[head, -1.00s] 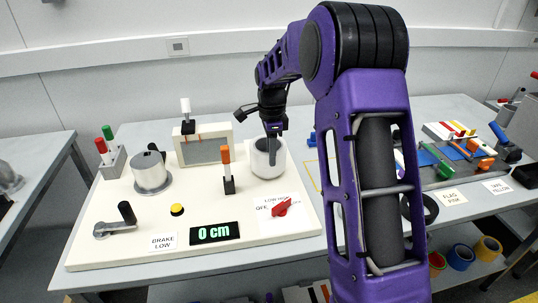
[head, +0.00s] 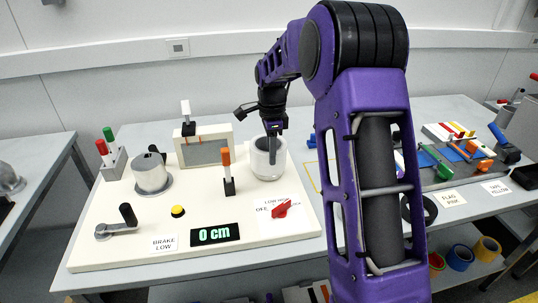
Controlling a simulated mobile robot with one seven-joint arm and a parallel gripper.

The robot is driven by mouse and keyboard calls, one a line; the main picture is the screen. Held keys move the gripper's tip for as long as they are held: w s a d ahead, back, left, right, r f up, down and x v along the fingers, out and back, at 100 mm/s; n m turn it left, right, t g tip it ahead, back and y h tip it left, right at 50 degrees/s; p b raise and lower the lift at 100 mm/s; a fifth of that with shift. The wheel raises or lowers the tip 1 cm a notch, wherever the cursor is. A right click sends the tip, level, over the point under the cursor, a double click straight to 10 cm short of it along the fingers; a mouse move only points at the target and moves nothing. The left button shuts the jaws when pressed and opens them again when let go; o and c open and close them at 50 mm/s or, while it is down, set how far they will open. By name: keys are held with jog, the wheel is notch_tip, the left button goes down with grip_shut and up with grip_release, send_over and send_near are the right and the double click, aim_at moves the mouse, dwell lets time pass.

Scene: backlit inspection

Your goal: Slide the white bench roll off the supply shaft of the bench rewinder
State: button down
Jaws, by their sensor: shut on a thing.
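The bench rewinder is a cream board (head: 140,248) on the grey table. The white bench roll (head: 262,172) stands upright near the board's right rear, at the supply side. My gripper (head: 272,152) reaches down from above and is shut on the roll at its top. The fingers hide part of the roll's upper rim. The supply shaft is hidden by the roll and gripper, and I cannot tell how far up it the roll sits. A silver drum (head: 150,176) stands on the board's left side.
An orange-topped post (head: 228,172) stands just left of the roll, and a framed grey panel (head: 205,150) behind it. In front are a red knob (head: 282,208), a "0 cm" display (head: 214,234) and a crank (head: 118,225). My arm blocks the view right of the board.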

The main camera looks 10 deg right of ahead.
jog(key=shift+r+p, duration=0.85)
jog(key=shift+r, duration=2.5)
